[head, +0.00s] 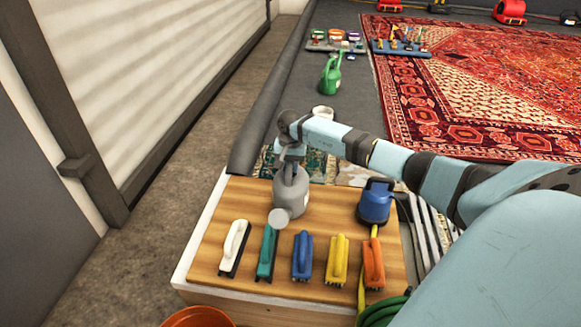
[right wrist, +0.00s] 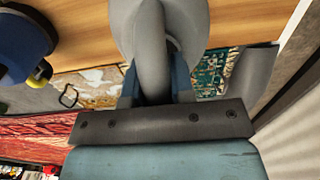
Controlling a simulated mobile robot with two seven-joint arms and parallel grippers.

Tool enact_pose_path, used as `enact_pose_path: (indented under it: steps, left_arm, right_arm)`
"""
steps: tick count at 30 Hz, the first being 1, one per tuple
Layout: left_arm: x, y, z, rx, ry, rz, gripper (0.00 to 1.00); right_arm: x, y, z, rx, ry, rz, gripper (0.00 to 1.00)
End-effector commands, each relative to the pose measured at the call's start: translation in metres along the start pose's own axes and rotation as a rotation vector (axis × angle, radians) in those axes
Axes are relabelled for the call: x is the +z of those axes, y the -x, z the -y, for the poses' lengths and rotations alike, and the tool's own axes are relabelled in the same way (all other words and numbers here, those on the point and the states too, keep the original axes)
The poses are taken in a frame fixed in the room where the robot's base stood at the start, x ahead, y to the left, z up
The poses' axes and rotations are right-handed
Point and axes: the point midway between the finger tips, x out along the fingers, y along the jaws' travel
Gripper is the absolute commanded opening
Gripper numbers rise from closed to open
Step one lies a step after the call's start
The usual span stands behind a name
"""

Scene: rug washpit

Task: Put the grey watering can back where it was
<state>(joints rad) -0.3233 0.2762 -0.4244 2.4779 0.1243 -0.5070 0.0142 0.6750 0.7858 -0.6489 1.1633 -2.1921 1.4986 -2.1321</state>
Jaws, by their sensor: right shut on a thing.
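The grey watering can (head: 290,190) is at the back left of the wooden table top (head: 330,225), with its round rose facing the front. I cannot tell whether its base touches the wood. My right gripper (head: 289,155) reaches in from the right and is shut on the can's handle from behind. In the right wrist view the grey handle (right wrist: 153,55) runs between the fingers, and the fingertips are mostly hidden by the can. My left gripper is not in view.
A row of brushes runs along the front, including the white brush (head: 234,247) and orange brush (head: 373,262). A blue device (head: 376,202) stands at the right. A green watering can (head: 331,75) stands on the dark floor beyond, beside a red rug (head: 480,80).

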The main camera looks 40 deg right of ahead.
Motion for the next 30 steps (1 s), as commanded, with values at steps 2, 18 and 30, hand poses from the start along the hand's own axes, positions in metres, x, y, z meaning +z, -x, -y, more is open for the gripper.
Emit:
enact_pose_path:
  steps: [2,18,30]
  left_arm:
    - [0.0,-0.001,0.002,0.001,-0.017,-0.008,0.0]
    - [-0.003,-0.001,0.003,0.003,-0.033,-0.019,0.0]
    - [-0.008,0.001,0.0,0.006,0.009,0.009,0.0]
  right_arm:
    - [-0.001,-0.003,0.001,-0.003,0.0,-0.003,0.0]
    - [0.0,-0.006,0.0,-0.001,0.0,-0.001,0.48]
    - [-0.001,0.024,0.001,-0.003,0.001,-0.004,0.48]
